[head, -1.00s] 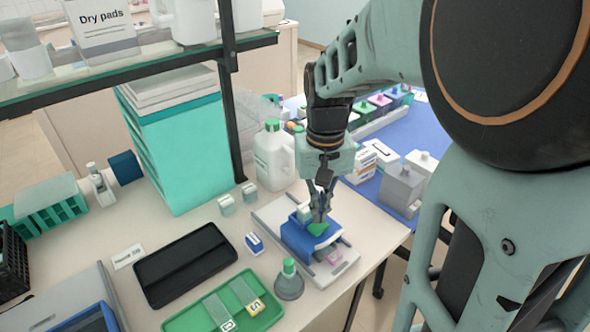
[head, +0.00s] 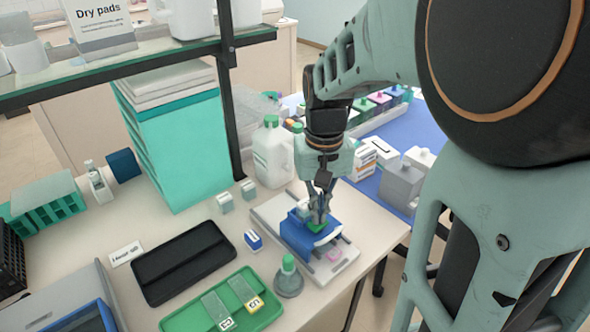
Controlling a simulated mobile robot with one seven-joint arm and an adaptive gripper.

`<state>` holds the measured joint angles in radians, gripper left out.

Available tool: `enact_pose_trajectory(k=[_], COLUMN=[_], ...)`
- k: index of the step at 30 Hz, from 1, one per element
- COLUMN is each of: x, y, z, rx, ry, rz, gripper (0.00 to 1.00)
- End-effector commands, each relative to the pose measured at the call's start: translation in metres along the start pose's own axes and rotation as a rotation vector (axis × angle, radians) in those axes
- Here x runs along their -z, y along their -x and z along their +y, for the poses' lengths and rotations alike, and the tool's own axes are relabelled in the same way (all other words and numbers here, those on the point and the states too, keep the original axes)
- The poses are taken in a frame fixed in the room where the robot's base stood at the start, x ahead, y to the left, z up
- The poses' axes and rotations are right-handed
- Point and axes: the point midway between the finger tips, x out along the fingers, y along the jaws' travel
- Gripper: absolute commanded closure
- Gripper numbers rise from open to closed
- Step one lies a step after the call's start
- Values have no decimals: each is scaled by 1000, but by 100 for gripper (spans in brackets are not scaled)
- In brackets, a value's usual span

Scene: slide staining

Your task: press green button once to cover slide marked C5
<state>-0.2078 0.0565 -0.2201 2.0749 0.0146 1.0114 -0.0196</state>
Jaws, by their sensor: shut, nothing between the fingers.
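My gripper (head: 319,218) is shut and empty, pointing down over the blue coverslip device (head: 303,243) on its pale base. Its fingertips are at the green button (head: 317,227) on top of the device. I cannot tell whether they touch it or press it down. A slide with a pink patch (head: 334,254) lies on the base at the device's front right. Its label is not readable, and the part under the blue body is hidden.
A grey bottle with a green cap (head: 288,277) stands close in front of the device. A white jug (head: 271,155) and boxes (head: 375,155) stand behind. A black slide folder (head: 187,262) lies to the left. The table's right edge is near the device.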

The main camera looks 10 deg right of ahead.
Motion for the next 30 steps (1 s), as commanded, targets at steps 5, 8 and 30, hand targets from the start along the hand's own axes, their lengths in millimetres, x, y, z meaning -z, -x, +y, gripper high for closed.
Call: enact_pose_trajectory(k=[5,8,30], x=[0,0,0], y=[-4,-5,-13], z=[0,0,0], rx=[0,0,0], ry=[0,0,0], rz=[0,0,-1], gripper=[100,100,100])
